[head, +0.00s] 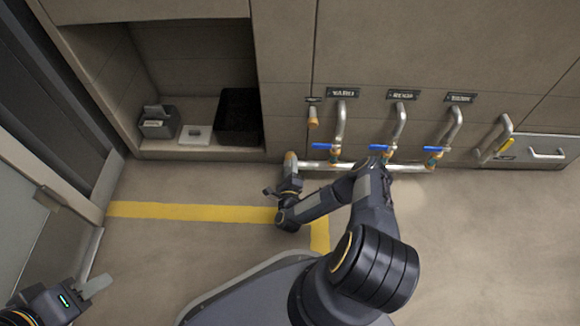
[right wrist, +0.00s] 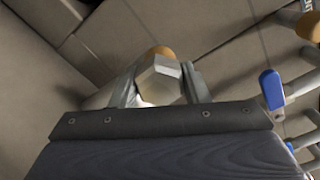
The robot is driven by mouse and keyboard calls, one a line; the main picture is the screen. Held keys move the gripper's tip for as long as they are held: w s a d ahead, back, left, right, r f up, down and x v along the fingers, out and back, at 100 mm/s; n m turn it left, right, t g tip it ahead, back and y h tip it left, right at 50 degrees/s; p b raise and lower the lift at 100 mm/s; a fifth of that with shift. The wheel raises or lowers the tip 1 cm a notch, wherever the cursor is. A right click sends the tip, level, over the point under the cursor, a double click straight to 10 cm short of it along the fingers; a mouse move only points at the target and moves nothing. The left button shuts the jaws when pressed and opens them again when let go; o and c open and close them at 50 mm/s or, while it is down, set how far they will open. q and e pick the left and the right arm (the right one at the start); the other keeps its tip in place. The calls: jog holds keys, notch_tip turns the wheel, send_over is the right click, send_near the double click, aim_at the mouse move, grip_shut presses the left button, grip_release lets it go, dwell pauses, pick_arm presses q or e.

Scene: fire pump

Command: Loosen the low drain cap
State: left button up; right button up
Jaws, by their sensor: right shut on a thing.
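The low drain cap (right wrist: 160,82) is a pale metal hexagonal piece in the middle of the right wrist view, with an orange part (right wrist: 158,52) just behind it. My right gripper (right wrist: 161,92) has one finger on each side of the cap and is shut on it. In the head view, my right gripper (head: 291,170) is low by the wall, at the left end of the horizontal pipe (head: 330,166), and mostly hides the cap. My left gripper (head: 92,287) is at the lower left, away from the pipes; its finger gap is not clear.
Several blue-handled valves (head: 381,147) sit on vertical pipes along the wall, right of my right gripper. An open niche (head: 195,147) with a black bin (head: 238,117) is at the left. Yellow tape (head: 190,211) marks the clear floor.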

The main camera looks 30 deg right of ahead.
jog(key=n+p, duration=0.1)
jog(key=n, duration=0.5)
jog(key=shift+r, duration=0.1)
jog(key=n+p, duration=0.1)
jog(key=n, duration=0.5)
jog(key=shift+p, duration=0.3)
jog(key=n+p, duration=0.1)
jog(key=n, duration=0.5)
jog(key=shift+n, duration=0.4)
jog(key=n, duration=0.5)
jog(key=shift+n, duration=0.3)
jog(key=o, duration=1)
jog(key=shift+c, duration=0.2)
jog(key=shift+f, duration=0.2)
